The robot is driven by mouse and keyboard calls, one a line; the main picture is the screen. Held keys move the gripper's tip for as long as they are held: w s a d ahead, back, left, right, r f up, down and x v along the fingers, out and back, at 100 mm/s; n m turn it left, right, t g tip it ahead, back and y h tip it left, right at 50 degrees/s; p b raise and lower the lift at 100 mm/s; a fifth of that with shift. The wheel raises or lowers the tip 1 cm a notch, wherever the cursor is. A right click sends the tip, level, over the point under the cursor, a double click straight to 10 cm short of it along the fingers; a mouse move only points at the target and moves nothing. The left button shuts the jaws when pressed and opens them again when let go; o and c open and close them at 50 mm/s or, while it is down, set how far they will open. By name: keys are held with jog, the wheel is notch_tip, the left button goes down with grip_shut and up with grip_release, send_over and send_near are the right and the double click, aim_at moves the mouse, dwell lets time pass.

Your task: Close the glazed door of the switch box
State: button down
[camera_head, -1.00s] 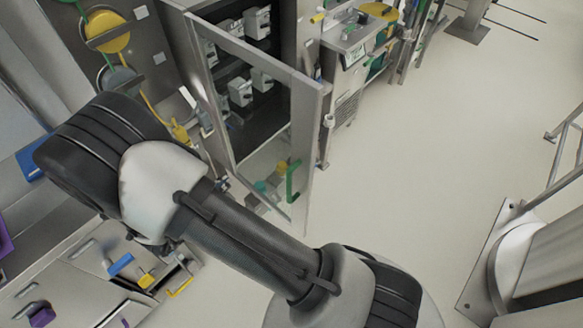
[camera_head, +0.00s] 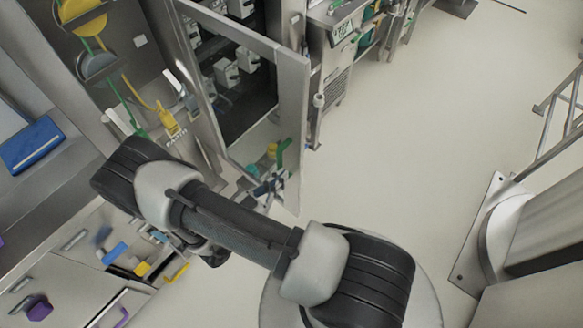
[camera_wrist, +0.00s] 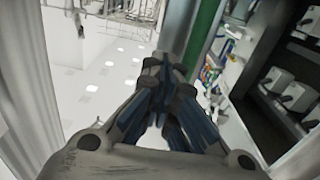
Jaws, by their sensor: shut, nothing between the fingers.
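The glazed door (camera_head: 292,110) of the switch box stands open in the head view, a grey frame around clear glass. Its green handle (camera_head: 284,150) is at the lower part of the right-hand stile. In the wrist view the handle (camera_wrist: 202,35) is a green bar running up from just beyond my fingers. My gripper (camera_wrist: 168,68) is shut and empty, with its fingertips close to the lower visible end of the bar. I cannot tell whether they touch. In the head view my gripper (camera_head: 270,184) is small, just below the handle, partly hidden behind my arm.
White switches (camera_head: 227,72) sit inside the dark box behind the door; they also show at the right in the wrist view (camera_wrist: 290,92). A grey cabinet (camera_head: 335,60) stands right of the door. Drawers (camera_head: 70,290) are at lower left. The floor (camera_head: 420,130) to the right is clear.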

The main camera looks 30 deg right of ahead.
aim_at(298, 161)
jog(key=shift+b+x, duration=0.3)
jog(key=shift+x, duration=2.35)
